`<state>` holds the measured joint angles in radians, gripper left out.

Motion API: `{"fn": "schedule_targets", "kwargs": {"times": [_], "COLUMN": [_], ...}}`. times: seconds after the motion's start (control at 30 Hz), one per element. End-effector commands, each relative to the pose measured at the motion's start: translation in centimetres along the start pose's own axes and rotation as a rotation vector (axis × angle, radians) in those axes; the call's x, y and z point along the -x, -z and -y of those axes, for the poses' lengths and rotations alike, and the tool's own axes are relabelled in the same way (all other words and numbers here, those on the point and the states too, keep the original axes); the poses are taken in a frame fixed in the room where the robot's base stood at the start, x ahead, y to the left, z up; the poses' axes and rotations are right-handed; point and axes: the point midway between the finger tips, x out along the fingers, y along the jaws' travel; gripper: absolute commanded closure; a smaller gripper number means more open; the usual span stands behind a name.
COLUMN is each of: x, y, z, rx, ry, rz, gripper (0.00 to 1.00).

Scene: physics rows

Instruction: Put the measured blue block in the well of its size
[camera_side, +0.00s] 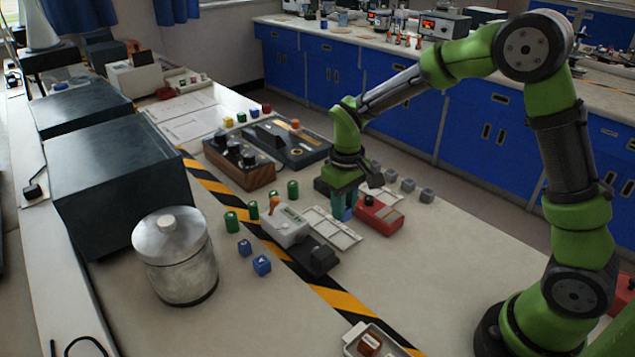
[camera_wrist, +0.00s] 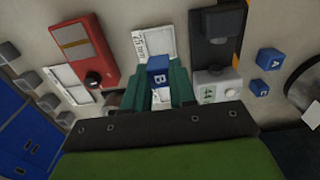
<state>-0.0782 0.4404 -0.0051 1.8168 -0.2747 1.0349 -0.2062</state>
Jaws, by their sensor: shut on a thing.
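My gripper (camera_side: 344,212) is shut on a blue block (camera_wrist: 158,69) marked B, held between the teal fingers. In the side view only a sliver of the block (camera_side: 350,205) shows. A white framed plate (camera_wrist: 140,40), with lettering that seems to read 25 mm, lies just beyond the block in the wrist view; it also shows in the side view (camera_side: 332,228), close to the fingers. Whether the block touches anything below is unclear. A second white plate (camera_wrist: 63,84) lies past the red device. A grey-white gauge (camera_side: 285,228) with a small display stands beside the first plate.
A red device (camera_side: 378,216) with a black knob stands close right of my gripper. Two loose blue blocks (camera_side: 245,247) (camera_side: 262,265), several green cylinders (camera_side: 231,222) and a metal canister (camera_side: 175,256) stand to the left. Grey blocks (camera_side: 407,185) stand behind.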

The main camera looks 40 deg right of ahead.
Motion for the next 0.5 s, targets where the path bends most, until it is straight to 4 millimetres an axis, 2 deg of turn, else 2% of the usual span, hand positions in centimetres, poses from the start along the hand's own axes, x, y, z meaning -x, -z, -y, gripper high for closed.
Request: {"fn": "schedule_targets", "kwargs": {"times": [0.5], "x": [-4.6], "y": [-0.1], "z": [0.0], "rx": [-0.001], "ry": [0.001], "rz": [0.002], "gripper": [1.00]}}
